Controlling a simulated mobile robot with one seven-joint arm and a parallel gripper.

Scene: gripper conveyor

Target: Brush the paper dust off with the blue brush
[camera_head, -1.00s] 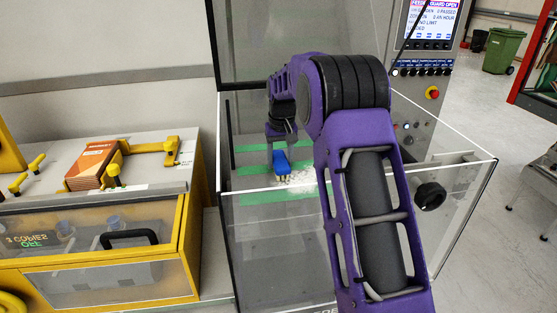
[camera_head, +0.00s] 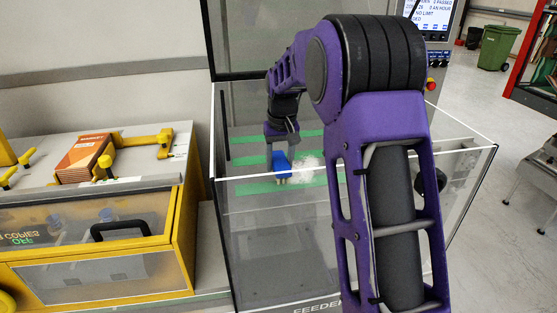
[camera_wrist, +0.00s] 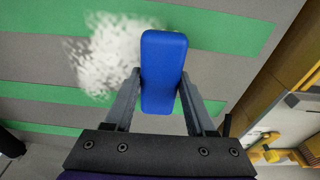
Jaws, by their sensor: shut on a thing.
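The blue brush (camera_head: 281,162) is in my gripper (camera_head: 280,142), inside the clear-walled feeder box. The wrist view shows its blue back (camera_wrist: 164,70) between both fingers of my gripper (camera_wrist: 161,82), which is shut on it. The white paper dust (camera_head: 303,170) lies in a loose heap just right of the brush in the head view. In the wrist view the dust (camera_wrist: 105,55) is left of the brush, over grey and green stripes. The brush's tip is close to the heap's edge; I cannot tell whether its bristles touch the surface.
A yellow-framed unit (camera_head: 100,240) with an orange pack (camera_head: 85,155) stands at left. A control panel (camera_head: 437,35) is behind my arm at right. A green bin (camera_head: 500,45) stands far back.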

